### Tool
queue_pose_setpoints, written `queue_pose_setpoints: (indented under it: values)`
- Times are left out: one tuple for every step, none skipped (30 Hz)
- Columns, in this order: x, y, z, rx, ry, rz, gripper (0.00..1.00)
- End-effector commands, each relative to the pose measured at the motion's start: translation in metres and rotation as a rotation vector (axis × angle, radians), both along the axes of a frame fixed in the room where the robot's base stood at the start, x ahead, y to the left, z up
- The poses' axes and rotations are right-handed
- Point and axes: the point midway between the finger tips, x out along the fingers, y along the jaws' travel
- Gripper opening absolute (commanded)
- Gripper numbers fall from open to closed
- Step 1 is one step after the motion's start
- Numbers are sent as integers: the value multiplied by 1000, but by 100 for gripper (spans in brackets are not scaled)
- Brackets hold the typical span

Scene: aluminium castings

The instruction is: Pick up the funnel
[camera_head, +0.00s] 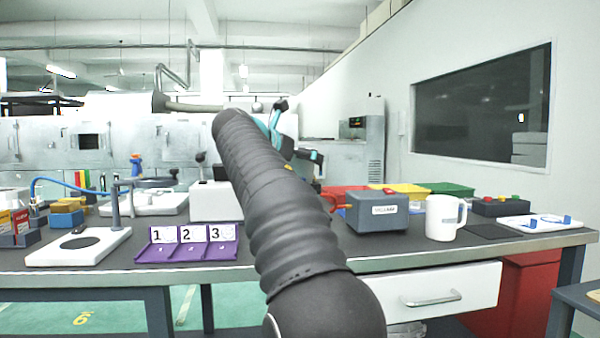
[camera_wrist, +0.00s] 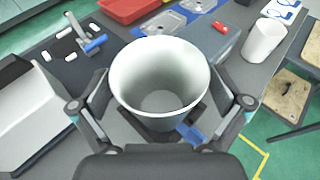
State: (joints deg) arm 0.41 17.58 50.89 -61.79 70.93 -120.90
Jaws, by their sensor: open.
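The funnel (camera_wrist: 160,75) is a pale grey, wide-mouthed cone seen from above in the middle of the wrist view. My gripper (camera_wrist: 160,98) is open, with one finger on each side of the funnel. I cannot tell whether either finger touches it. The funnel's lower end is mostly hidden, and a blue piece (camera_wrist: 190,133) shows below it. In the camera_head view my arm hides the funnel, and the gripper's fingertips cannot be made out.
A white mug (camera_head: 445,217) and a grey box (camera_head: 377,211) stand on the bench, right of my arm. A purple numbered holder (camera_head: 188,253) lies left. In the wrist view, small white pieces and a blue-handled tool (camera_wrist: 95,43) lie at upper left; a red tray (camera_wrist: 128,10) is beyond.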

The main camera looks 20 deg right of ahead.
Motion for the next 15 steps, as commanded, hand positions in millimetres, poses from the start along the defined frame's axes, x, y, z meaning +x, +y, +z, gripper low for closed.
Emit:
queue_pose_setpoints:
  values:
    - [0,0,0,0,0,1,100]
    - [0,0,0,0,0,1,100]
    - [0,0,0,0,0,1,100]
    - [0,1,0,0,0,1,98]
    - [0,1,0,0,0,1,90]
    - [0,1,0,0,0,1,80]
    - [0,1,0,0,0,1,72]
    - [0,1,0,0,0,1,65]
    - [0,1,0,0,0,1,55]
    - [0,1,0,0,0,1,48]
    - [0,1,0,0,0,1,40]
    - [0,1,0,0,0,1,39]
    - [0,1,1,-1,-1,1,39]
    - [0,1,1,-1,-1,1,39]
    - [0,1,1,-1,-1,1,39]
